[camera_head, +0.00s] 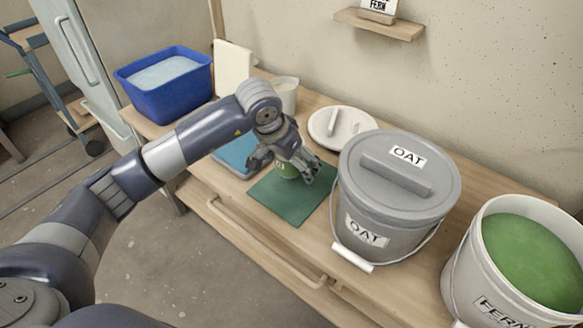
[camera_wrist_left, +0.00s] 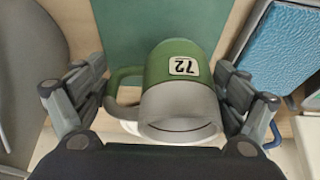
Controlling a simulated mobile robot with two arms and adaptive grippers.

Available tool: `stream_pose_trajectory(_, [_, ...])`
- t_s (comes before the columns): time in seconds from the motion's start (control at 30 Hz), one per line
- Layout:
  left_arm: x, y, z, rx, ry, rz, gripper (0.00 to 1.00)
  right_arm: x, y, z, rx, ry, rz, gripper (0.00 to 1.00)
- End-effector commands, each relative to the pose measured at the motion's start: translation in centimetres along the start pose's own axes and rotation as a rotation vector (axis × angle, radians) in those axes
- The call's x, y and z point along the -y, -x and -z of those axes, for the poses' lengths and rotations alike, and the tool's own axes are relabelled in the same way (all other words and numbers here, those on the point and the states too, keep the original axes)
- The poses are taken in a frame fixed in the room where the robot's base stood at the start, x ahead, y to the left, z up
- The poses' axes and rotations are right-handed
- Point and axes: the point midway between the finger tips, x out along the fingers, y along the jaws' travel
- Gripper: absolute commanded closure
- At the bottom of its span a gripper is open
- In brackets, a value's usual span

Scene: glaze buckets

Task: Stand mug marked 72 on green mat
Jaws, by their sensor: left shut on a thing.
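The mug marked 72 (camera_wrist_left: 178,90) is green at one end and grey at the other, with a handle on its left side in the left wrist view. In the head view only a green part of the mug (camera_head: 288,170) shows; my gripper hides the rest. My left gripper (camera_head: 290,175) is shut on the mug, one finger on each side. The green mat (camera_head: 293,208) lies on the bench under the mug; it also shows in the left wrist view (camera_wrist_left: 120,25). I cannot tell whether the mug touches the mat. My right gripper is not in view.
A grey lidded OAT bucket (camera_head: 385,215) stands close right of the mat. A FERN bucket (camera_head: 515,260) of green glaze is farther right. A blue tray (camera_head: 235,155), a white lid (camera_head: 342,128), a pale container (camera_head: 285,95) and a blue tub (camera_head: 165,90) are behind or left.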

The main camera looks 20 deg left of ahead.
Motion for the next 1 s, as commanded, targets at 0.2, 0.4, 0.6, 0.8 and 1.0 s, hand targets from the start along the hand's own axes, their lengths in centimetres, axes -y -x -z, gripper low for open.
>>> stream_pose_trajectory(0.2, [0.9, -0.4, 0.9, -0.002, 0.002, -0.001, 0.43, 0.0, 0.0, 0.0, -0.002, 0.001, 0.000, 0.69])
stream_pose_trajectory(0.4, [0.7, -3.3, -0.6, 0.001, 0.000, -0.003, 0.43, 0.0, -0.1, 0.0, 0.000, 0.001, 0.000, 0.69])
stream_pose_trajectory(0.6, [0.8, -3.6, -0.6, -0.003, -0.001, -0.001, 0.43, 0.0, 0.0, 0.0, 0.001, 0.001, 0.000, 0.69])
stream_pose_trajectory(0.8, [0.8, -3.7, -0.7, -0.003, -0.001, -0.001, 0.43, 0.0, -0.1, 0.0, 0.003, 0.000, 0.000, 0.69])
stream_pose_trajectory(1.0, [0.8, -3.8, -0.8, 0.000, -0.001, -0.001, 0.06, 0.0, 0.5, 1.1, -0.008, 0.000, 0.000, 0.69])
